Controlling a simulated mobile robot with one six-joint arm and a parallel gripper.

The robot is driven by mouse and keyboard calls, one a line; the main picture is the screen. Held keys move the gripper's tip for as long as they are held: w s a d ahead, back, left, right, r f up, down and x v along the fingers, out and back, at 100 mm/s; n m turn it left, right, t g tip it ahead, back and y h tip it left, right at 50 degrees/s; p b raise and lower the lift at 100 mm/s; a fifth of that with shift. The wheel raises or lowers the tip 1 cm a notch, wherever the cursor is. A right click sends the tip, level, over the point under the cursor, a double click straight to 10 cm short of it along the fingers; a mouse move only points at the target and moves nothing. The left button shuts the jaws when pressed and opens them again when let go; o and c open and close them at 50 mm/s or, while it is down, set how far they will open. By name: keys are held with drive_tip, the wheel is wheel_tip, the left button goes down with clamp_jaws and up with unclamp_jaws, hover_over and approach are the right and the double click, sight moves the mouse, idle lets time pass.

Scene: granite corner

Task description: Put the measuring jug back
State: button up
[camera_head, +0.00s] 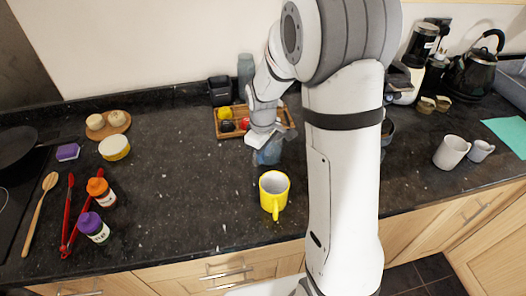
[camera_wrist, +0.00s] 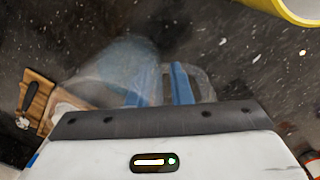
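The measuring jug (camera_head: 269,154) is clear with a bluish tint and is partly hidden under my gripper (camera_head: 262,137) in the head view. In the wrist view the jug (camera_wrist: 118,67) lies beyond the gripper body, its handle loop (camera_wrist: 207,82) to the right. My gripper's two blue fingers (camera_wrist: 167,84) are close together with a narrow gap, at the handle side of the jug, and appear shut on it. I cannot tell whether the jug's base touches the counter.
A yellow mug (camera_head: 274,192) stands in front of the jug. A wooden tray (camera_head: 226,134) with colourful items is behind it. Bottles (camera_head: 97,229), red tongs (camera_head: 68,222) and a wooden spoon (camera_head: 38,217) lie left. White mugs (camera_head: 451,152) stand right. The counter (camera_head: 180,190) left of centre is clear.

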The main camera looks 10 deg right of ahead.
drive_tip(key=shift+o, duration=0.9)
drive_tip(key=shift+r, duration=0.25)
wheel_tip(320, 180, up, 10)
drive_tip(key=shift+s+a+r+b, duration=0.1)
drive_tip(key=shift+a+r+b, duration=0.05)
drive_tip(key=shift+r+b, duration=0.15)
drive_tip(key=s+d+r+m+t, duration=0.1)
drive_tip(key=s+m, duration=0.3)
drive_tip(key=s, duration=0.6)
drive_tip(key=s+d+r+m+t, duration=0.1)
drive_tip(key=s+m, duration=0.4)
drive_tip(key=s, duration=0.5)
wheel_tip(320, 180, up, 2)
drive_tip(key=shift+d+r+t, duration=0.1)
drive_tip(key=shift+d+t, duration=0.25)
drive_tip(key=shift+t, duration=0.15)
